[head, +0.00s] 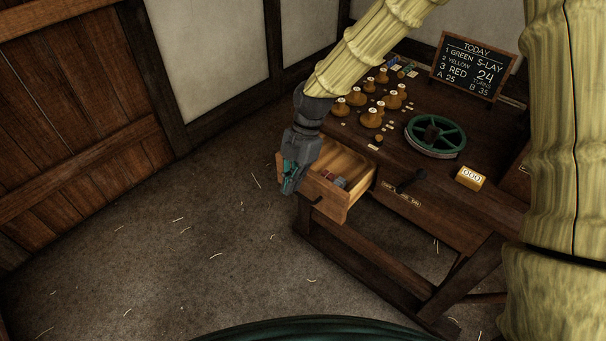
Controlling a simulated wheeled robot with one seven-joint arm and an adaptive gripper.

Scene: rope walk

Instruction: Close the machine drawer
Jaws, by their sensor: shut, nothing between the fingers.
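The machine drawer (357,197) is a light wooden box, pulled out from the left part of the dark wooden machine table (420,228). Small dark and reddish items (336,180) lie inside it. A dark handle (317,201) shows on its front. My gripper (289,190) is shut and empty, pointing down at the drawer's front left end. It covers part of the drawer front, and I cannot tell whether it touches it.
On the table stand several wooden knobs (371,118), a green wheel (459,136), a yellow counter (470,178) and a chalkboard (474,66). A dark crank (410,180) sits at the table's front. The floor (200,250) left of the drawer is clear except for straw bits.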

